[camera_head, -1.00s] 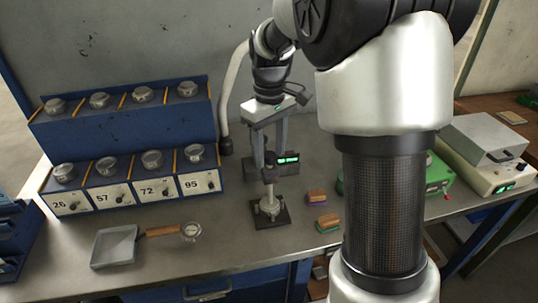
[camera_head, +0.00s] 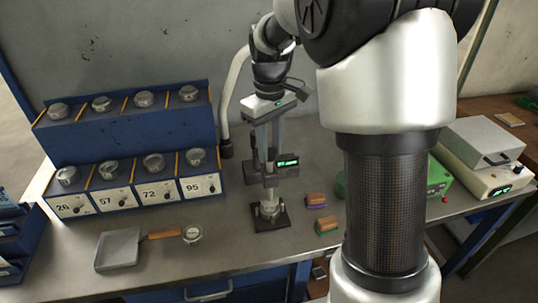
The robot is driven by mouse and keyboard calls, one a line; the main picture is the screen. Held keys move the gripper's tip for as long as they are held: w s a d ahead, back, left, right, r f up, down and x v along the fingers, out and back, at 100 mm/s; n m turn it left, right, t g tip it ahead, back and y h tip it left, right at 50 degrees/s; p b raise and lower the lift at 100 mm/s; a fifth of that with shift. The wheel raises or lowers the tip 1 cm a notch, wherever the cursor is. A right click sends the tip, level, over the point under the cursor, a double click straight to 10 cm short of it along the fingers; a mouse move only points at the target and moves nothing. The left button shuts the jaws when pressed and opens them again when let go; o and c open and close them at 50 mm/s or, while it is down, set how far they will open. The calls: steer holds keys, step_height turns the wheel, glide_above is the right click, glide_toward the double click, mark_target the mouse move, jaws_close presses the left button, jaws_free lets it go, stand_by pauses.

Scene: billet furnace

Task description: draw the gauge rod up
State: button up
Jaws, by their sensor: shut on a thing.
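The gauge (camera_head: 288,170) stands upright on the bench, with a dark square base (camera_head: 285,221), a dark body and a lit green display. Its pale lower rod (camera_head: 268,194) runs down to a small metal piece (camera_head: 268,211) on the base. My gripper (camera_head: 265,150) points straight down above the gauge. Its fingers are close together, shut on the upper part of the gauge rod. The fingers and the gauge body partly hide the gripped part. I cannot tell whether the rod's lower end touches the piece below.
A blue rack (camera_head: 125,130) with numbered compartments and metal jars stands at left. Small brown-topped blocks (camera_head: 316,200) sit right of the gauge. A green device (camera_head: 443,190) is farther right.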

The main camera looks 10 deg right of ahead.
steer(key=shift+r+p, duration=2.25)
steer(key=shift+r, duration=0.85)
steer(key=o, duration=0.9)
steer(key=shift+f, duration=0.15)
steer(key=shift+c, duration=0.2)
steer(key=shift+r+p, duration=0.3)
steer(key=shift+r, duration=2.7)
steer(key=s+r+m+t, duration=0.2)
steer(key=s+m+t, duration=0.3)
steer(key=s, duration=1.7)
steer(key=shift+r+m+t, duration=0.3)
steer(key=shift+m, duration=0.2)
